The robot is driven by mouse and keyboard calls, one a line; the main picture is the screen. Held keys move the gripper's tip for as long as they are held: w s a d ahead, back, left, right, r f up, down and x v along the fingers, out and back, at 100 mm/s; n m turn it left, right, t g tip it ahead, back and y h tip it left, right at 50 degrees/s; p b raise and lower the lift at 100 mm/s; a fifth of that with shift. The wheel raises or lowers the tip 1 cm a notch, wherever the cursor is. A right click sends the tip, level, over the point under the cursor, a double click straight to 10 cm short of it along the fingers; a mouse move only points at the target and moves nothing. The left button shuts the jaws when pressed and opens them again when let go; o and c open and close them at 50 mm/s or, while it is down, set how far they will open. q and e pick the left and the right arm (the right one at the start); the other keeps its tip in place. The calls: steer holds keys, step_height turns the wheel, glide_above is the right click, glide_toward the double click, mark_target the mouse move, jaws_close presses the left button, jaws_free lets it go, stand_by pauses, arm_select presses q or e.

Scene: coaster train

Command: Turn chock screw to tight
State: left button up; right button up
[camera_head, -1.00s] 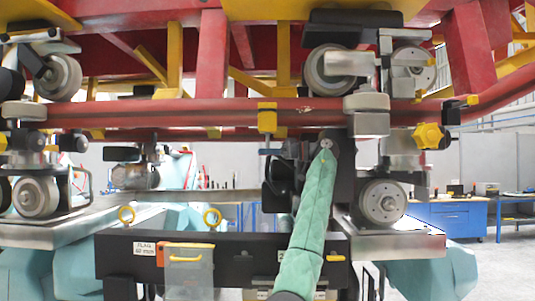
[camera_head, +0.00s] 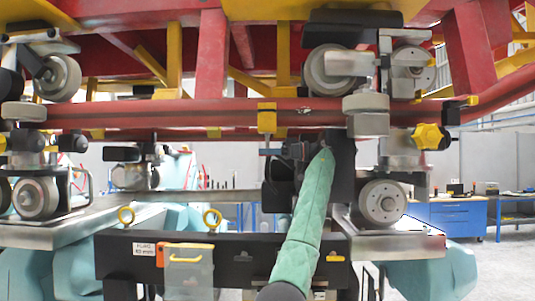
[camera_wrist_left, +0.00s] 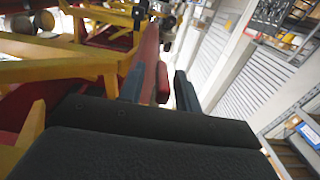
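A small yellow block (camera_head: 267,118) sits on the long red tube, with a short dark stem under it. A yellow star-shaped knob (camera_head: 428,136) is further right, beside a metal wheel bracket. I cannot tell for sure which of these is the chock screw. My right gripper is not in view.
The red tube (camera_head: 200,113) crosses above my left gripper, with wheels (camera_head: 327,68) and brackets around it. A black crossbeam (camera_head: 225,246) with yellow eyebolts lies below. A blue workbench (camera_head: 450,218) stands at the back right.

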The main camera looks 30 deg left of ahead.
arm_select(q)
steer(key=shift+f, duration=0.1)
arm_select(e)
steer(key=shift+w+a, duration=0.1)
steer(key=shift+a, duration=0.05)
